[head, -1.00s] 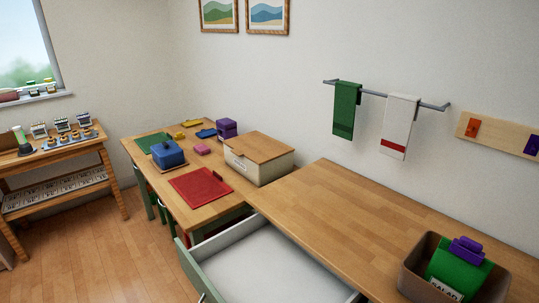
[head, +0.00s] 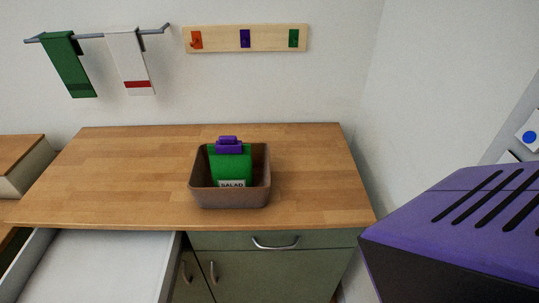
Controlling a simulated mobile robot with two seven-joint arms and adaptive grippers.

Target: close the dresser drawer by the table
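The dresser (head: 270,273) is green with a wooden top (head: 120,165). Its left drawer (head: 100,268) is pulled out and shows an empty white inside at the lower left of the head view. The drawer's front is mostly cut off by the picture's lower edge. The right drawer (head: 325,239) beside it is shut and has a silver handle (head: 275,243). The table is out of view now, at most hidden at the left edge. Neither of my grippers shows in the head view.
A brown bin (head: 230,197) with a green and purple salad container (head: 230,165) stands on the dresser top. A large purple and black slotted object (head: 455,225) fills the lower right. Towels (head: 68,65) and a hook rail (head: 246,38) hang on the wall.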

